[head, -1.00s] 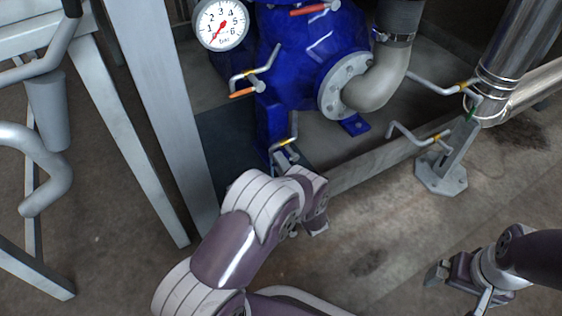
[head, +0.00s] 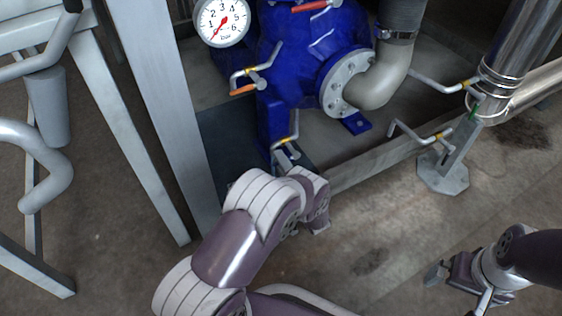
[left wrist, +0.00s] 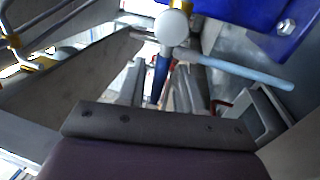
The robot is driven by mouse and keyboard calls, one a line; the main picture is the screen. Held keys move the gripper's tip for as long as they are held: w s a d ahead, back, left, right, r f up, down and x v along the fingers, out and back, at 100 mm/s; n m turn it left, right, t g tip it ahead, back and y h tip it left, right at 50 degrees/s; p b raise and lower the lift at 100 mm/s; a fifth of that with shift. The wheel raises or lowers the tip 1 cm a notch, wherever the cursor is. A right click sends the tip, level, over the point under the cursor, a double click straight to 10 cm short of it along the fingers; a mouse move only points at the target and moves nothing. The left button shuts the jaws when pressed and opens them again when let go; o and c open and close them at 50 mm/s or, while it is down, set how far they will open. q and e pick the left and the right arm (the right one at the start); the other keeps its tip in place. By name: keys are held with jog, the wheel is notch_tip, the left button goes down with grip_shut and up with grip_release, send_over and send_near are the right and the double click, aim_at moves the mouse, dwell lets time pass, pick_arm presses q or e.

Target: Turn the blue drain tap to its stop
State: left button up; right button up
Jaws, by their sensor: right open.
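The blue drain tap handle (left wrist: 160,78) shows in the left wrist view, pointing down from a pale round valve end (left wrist: 172,28). My left gripper (left wrist: 160,92) has its fingers apart, one on each side of the handle. I cannot tell whether either finger touches it. In the head view my left gripper (head: 286,158) is at the low pipe with a yellow band (head: 284,141), under the blue pump body. My left wrist hides most of the tap there. My right gripper (head: 460,285) is open and empty above the floor at the lower right.
The blue pump body (head: 300,75) stands behind, with a pressure gauge (head: 222,20) and an orange-handled tap (head: 243,89). A grey beam (head: 375,163) runs beside my left gripper. A metal frame post (head: 175,110) stands left. A floor bracket (head: 443,176) stands right.

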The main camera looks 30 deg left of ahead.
pick_arm(q)
jog(key=shift+s+d, duration=0.15)
jog(key=shift+d, duration=0.15)
jog(key=p+v, duration=0.4)
jog(key=v, duration=0.8)
jog(key=shift+s, duration=0.1)
